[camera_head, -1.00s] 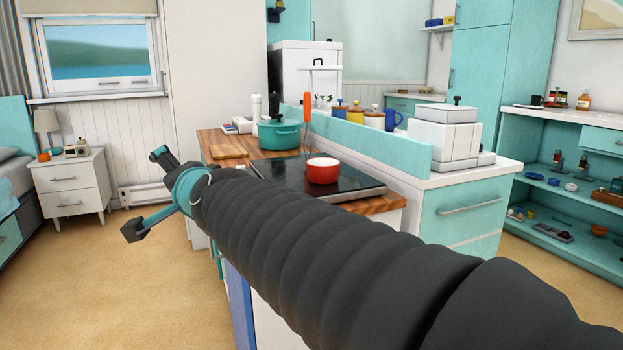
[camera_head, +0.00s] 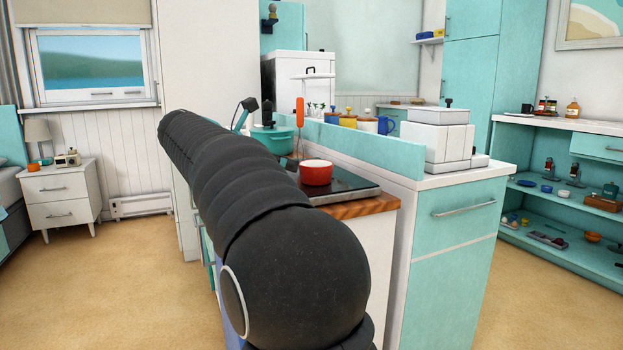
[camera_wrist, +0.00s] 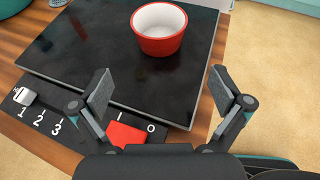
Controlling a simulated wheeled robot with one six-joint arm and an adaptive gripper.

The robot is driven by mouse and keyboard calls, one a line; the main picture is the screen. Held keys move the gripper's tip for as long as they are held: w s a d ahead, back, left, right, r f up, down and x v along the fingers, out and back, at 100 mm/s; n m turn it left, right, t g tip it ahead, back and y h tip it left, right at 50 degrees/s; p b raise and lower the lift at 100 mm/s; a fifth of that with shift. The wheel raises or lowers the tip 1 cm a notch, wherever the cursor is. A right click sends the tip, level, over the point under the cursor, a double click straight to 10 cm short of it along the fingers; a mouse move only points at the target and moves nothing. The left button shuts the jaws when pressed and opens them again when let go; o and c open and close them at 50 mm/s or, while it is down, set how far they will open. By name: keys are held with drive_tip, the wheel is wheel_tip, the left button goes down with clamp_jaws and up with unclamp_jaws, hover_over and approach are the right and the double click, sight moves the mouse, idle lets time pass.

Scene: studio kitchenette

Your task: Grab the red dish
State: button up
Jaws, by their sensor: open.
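The red dish (camera_head: 316,173) is a small round bowl with a white inside. It stands upright on the black cooktop (camera_head: 352,185). In the wrist view the red dish (camera_wrist: 159,32) is near the top, beyond my fingertips and apart from them. My gripper (camera_wrist: 163,97) is open and empty, its two fingers spread wide over the cooktop's front edge.
A teal pot (camera_head: 270,138) stands behind the cooktop, with an orange-handled utensil (camera_head: 299,120) nearby. A teal raised ledge (camera_head: 372,147) runs along the counter's right side. A red switch (camera_wrist: 127,134) and numbered control strip (camera_wrist: 45,122) lie at the cooktop's front.

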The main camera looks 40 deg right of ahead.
sight(316, 172)
drive_tip(key=x, duration=1.3)
drive_tip(key=shift+w+d+b, duration=0.15)
drive_tip(key=shift+d+b, duration=0.1)
drive_tip(key=shift+b, duration=0.15)
drive_tip(key=c, duration=1.2)
drive_tip(key=shift+r, duration=0.1)
